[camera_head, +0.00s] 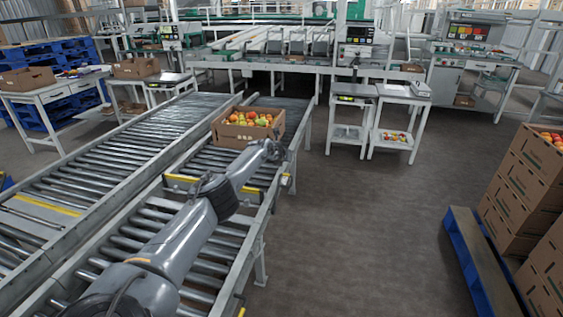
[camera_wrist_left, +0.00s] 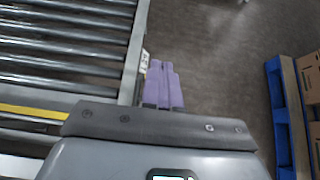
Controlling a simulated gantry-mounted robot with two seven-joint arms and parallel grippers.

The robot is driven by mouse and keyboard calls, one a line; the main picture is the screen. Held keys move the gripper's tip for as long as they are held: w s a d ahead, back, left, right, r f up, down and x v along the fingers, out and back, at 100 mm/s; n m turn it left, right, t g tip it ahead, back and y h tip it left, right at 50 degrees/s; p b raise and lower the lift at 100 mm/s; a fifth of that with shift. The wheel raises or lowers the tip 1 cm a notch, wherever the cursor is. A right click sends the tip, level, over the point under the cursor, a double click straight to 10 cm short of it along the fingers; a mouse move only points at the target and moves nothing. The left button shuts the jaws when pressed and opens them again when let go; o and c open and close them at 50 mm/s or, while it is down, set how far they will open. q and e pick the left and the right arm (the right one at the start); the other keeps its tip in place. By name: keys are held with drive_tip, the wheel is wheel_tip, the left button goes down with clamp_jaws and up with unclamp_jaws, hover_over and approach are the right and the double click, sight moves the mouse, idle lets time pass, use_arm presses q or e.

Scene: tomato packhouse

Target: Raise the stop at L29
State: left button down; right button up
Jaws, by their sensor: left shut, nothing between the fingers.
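A yellow-marked bar (camera_head: 182,178), which looks like a stop, crosses the right roller lane (camera_head: 205,158). My arm hides its middle, and I cannot tell whether it is raised. A yellow strip (camera_wrist_left: 30,112) also shows at the left of the left wrist view. I cannot read an L29 label; a small pale plate (camera_wrist_left: 145,62) sits on the lane's side rail, its print too small. My left gripper (camera_head: 276,150) is at the lane's right rail, just in front of a tomato carton. In the left wrist view its purple fingers (camera_wrist_left: 163,84) are together and empty, beside the rail. My right gripper is not in view.
The open carton of tomatoes (camera_head: 226,136) stands on the lane beyond the bar. A parallel roller lane (camera_head: 70,185) runs at the left. Blue pallets with stacked cartons (camera_head: 520,190) stand at the right. The floor (camera_head: 370,230) between is clear. White stands (camera_head: 350,132) stand farther back.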

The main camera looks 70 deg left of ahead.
use_arm(q)
drive_tip(key=shift+w+a+r+b, duration=0.15)
drive_tip(key=shift+r+b, duration=0.1)
drive_tip(key=shift+r, duration=0.7)
drive_tip(key=shift+w+a+r+b, duration=0.1)
drive_tip(key=shift+a+r+b, duration=0.15)
drive_tip(key=shift+r, duration=0.7)
drive_tip(key=shift+w+a+r+b, duration=0.1)
drive_tip(key=shift+r+b, duration=0.15)
drive_tip(key=shift+r, duration=0.7)
